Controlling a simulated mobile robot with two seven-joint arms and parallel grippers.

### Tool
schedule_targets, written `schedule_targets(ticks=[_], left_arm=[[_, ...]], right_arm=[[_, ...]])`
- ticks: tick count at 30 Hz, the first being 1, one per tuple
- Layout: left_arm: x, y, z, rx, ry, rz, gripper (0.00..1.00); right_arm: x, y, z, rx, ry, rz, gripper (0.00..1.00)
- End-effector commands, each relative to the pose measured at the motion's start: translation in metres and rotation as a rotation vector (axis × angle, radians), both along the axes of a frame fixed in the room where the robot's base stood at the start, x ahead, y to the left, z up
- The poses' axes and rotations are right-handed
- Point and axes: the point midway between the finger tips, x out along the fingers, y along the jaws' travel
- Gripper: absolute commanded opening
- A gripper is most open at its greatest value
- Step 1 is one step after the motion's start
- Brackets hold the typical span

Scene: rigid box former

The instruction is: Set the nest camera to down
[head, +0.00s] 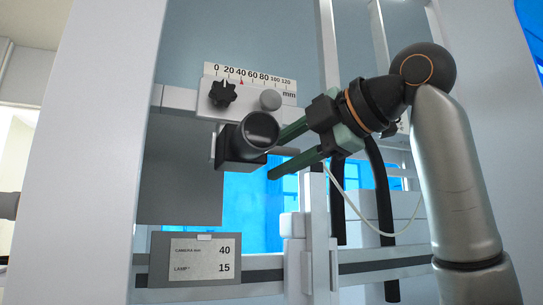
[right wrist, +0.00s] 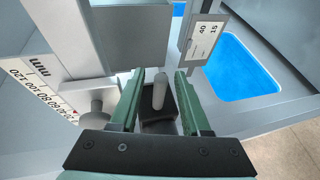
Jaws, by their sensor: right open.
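The nest camera (head: 248,139) is a black block with a round lens barrel, mounted below a white carriage with a black star knob (head: 222,92) and a grey round knob (head: 270,100). A scale (head: 250,77) marked 0 to 120 mm lies behind; its red pointer is near 40. My right gripper (head: 272,158) is open, its green fingers beside the camera on its right. In the right wrist view, a grey peg on a black block (right wrist: 158,126) shows between the open fingers (right wrist: 158,76); I cannot tell whether they touch it. My left gripper is not in view.
A card (head: 203,259) below reads camera mm 40 and lamp 15. A grey plate (head: 180,185) hangs left of the camera. White posts (head: 318,230), rails and a thin cable crowd the space below and right of the gripper. Blue panels show behind.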

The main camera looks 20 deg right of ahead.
Motion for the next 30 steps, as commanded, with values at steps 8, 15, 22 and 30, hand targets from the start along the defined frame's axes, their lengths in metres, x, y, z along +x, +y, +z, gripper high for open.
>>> schedule_targets(ticks=[8, 15, 22, 30], left_arm=[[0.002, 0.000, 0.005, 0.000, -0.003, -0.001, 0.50], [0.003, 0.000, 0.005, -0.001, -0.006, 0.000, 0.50], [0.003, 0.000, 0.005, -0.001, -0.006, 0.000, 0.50], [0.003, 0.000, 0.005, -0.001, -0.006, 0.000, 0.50]], right_arm=[[0.020, 0.007, -0.005, 0.000, -0.001, 0.000, 0.47], [0.020, 0.007, -0.005, 0.000, -0.001, 0.000, 0.47], [0.020, 0.007, -0.005, 0.000, -0.001, 0.000, 0.22], [0.020, 0.007, -0.005, 0.000, -0.001, 0.000, 0.00]])
